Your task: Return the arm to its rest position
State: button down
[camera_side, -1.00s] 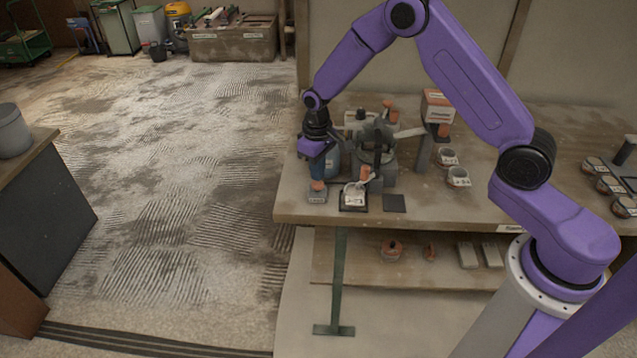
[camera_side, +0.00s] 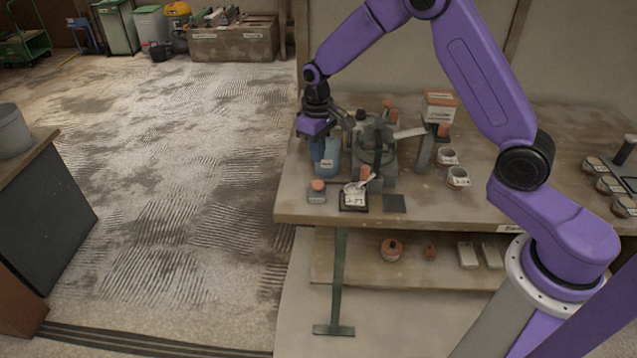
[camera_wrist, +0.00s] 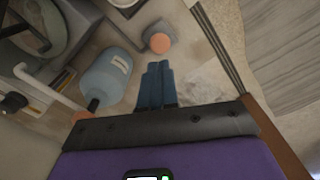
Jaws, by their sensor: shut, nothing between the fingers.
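My gripper (camera_side: 317,155) hangs from the purple arm above the left end of the workbench (camera_side: 290,207). Its blue fingers are shut with nothing between them, and they also show in the wrist view (camera_wrist: 157,72). A blue bottle (camera_side: 331,160) stands just behind and to the right of the fingertips in the side view. The same bottle lies left of the fingers in the wrist view (camera_wrist: 107,76). A small grey block with an orange knob (camera_side: 317,190) sits on the bench below the fingers; in the wrist view the orange knob (camera_wrist: 160,43) is just ahead of the fingertips.
A labelled cup on a dark tray (camera_side: 353,206) and a dark square plate (camera_side: 395,203) sit near the front edge. A grey machine (camera_side: 385,150) stands right of the bottle. Labelled cups (camera_side: 458,177) lie farther right. The floor left of the bench is open.

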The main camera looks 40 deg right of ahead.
jog(key=shift+r, duration=0.1)
jog(key=s+a+r+n, duration=0.2)
jog(key=s+a+r, duration=0.15)
jog(key=s, duration=0.45)
jog(key=s+a+r+n, duration=0.2)
jog(key=s+r, duration=0.3)
jog(key=s, duration=0.3)
jog(key=s+d+r+n, duration=0.1)
jog(key=s+d+n, duration=0.1)
jog(key=s, duration=0.8)
jog(key=s+d+r+n, duration=0.2)
jog(key=s+d+n, duration=0.1)
jog(key=s, duration=0.7)
jog(key=shift+s+d+n, duration=0.3)
jog(key=shift+d, duration=0.55)
jog(key=shift+r, duration=0.1)
